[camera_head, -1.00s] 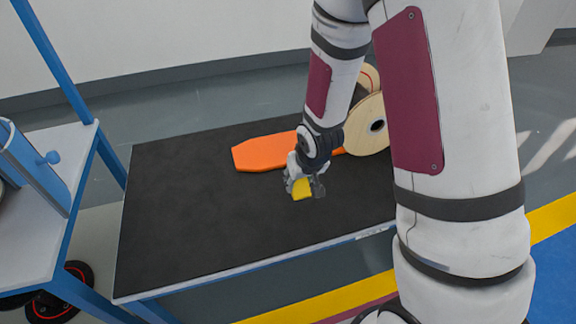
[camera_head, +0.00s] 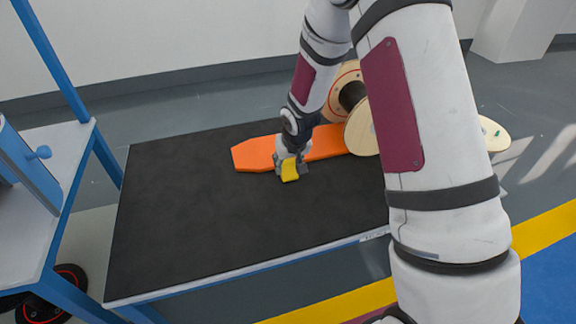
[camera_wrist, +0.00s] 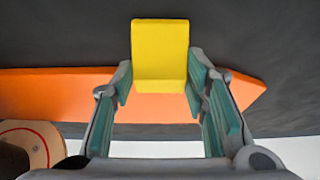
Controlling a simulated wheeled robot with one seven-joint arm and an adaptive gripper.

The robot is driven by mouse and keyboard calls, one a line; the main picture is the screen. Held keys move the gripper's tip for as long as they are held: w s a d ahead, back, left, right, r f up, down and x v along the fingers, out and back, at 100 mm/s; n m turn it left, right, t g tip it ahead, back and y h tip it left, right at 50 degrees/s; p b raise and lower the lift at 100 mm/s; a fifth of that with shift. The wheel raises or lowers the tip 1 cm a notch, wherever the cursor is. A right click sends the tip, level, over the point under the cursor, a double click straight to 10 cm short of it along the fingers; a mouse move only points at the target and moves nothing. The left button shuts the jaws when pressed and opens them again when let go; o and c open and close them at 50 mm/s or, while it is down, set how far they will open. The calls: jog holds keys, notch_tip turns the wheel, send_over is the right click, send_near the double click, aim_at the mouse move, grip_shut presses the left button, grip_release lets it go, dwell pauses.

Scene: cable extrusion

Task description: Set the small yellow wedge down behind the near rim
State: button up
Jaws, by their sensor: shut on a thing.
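The small yellow wedge (camera_head: 290,172) is held in my gripper (camera_head: 291,167), at the front edge of the orange board as seen in the head view. In the wrist view the wedge (camera_wrist: 160,50) sits between the teal finger pads of my gripper (camera_wrist: 160,82), with dark mat beyond it. I cannot tell its height above the mat. The wooden spool lies on its side at the right end of the board; its near rim (camera_head: 361,127) and far rim (camera_head: 345,85) show, with a dark core between. My arm hides part of the spool's right side.
The orange board (camera_head: 252,153) lies along the back of the black-topped table (camera_head: 200,225). The table's left and front are clear. Another pale round disc (camera_head: 494,135) shows right of my arm. A blue-framed stand (camera_head: 82,165) is at the left.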

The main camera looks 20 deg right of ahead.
jog(key=shift+r, duration=0.1)
jog(key=shift+f, duration=0.25)
jog(key=o, duration=1.3)
jog(key=shift+c, duration=0.2)
jog(key=shift+r, duration=0.1)
jog(key=shift+s+r+p, duration=0.1)
jog(key=shift+r+p, duration=0.2)
jog(key=shift+r, duration=0.2)
jog(key=p+v, duration=0.3)
jog(key=v, duration=0.8)
jog(key=shift+p, duration=0.35)
jog(key=shift+s+r, duration=0.15)
jog(key=shift+s, duration=0.05)
